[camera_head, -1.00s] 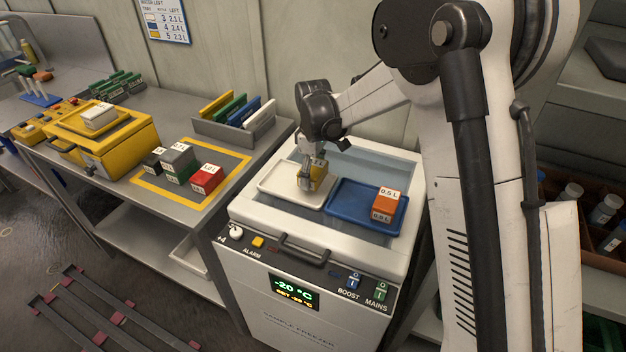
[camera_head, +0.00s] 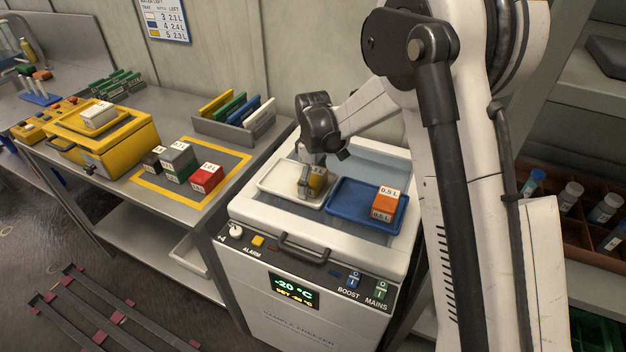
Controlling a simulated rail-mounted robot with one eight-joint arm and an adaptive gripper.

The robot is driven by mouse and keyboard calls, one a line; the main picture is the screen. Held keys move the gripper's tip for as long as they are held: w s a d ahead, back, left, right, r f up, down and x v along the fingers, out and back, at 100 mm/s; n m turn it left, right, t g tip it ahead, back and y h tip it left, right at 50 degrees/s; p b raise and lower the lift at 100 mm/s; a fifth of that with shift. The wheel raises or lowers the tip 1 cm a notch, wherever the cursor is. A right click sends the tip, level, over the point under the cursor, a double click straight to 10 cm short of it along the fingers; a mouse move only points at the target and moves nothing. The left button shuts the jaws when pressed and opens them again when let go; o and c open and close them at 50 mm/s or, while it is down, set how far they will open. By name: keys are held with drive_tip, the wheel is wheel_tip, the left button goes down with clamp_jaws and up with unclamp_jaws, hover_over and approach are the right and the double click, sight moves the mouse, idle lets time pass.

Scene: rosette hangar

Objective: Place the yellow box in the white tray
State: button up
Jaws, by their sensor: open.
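The yellow box (camera_head: 318,180) is in the white tray (camera_head: 272,188), near its right end, on the left side of the freezer top. My gripper (camera_head: 305,186) is open and low over the tray, at the left side of the yellow box. One finger hides part of the box. From this angle I cannot tell whether the fingers touch it.
A bench on the left holds black, grey, green and red boxes (camera_head: 206,178), a yellow case (camera_head: 105,138) and a grey rack (camera_head: 235,128).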

sight(313, 175)
drive_tip(key=shift+r, duration=0.1)
wheel_tip(313, 175, up, 12)
idle(0.5)
drive_tip(key=shift+r, duration=0.1)
